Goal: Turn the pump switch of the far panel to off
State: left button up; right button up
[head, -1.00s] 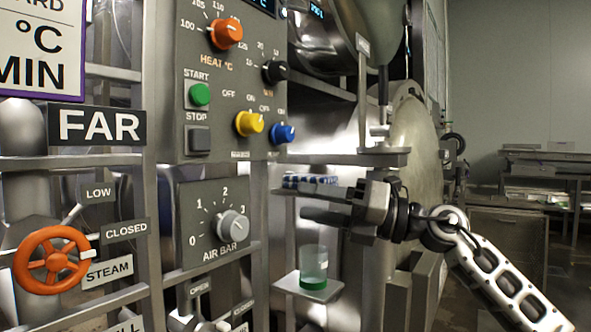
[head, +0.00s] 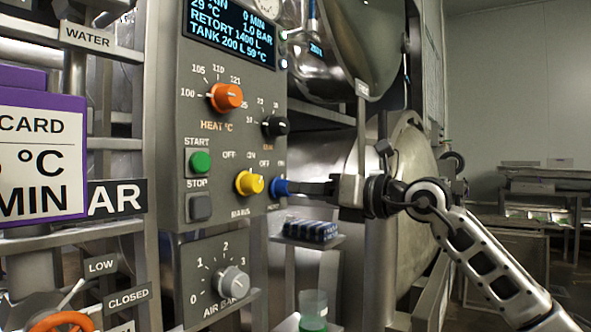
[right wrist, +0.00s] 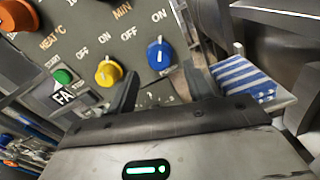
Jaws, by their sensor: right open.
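The pump switch is the blue knob (head: 279,187) at the lower right of the control panel (head: 225,105). It also shows in the right wrist view (right wrist: 160,55), where its white mark points up toward ON; its name label is too small to read. My right gripper (head: 296,188) is level with the knob in the head view, its fingers pointing left at it. In the right wrist view my open fingers (right wrist: 161,86) stand apart, below and to either side of the knob. I cannot tell whether they touch it. The FAR sign (head: 117,197) is partly covered. My left gripper is out of view.
The yellow knob (head: 249,183) is close left of the blue one. An orange heat knob (head: 226,97), a black knob (head: 275,126) and a green start button (head: 200,163) are on the panel. A shelf with a blue-striped block (head: 310,229) is below my gripper.

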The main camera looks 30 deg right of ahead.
aim_at(283, 188)
jog(key=shift+p+x, duration=0.45)
jog(key=shift+x, duration=1.4)
jog(key=c, duration=1)
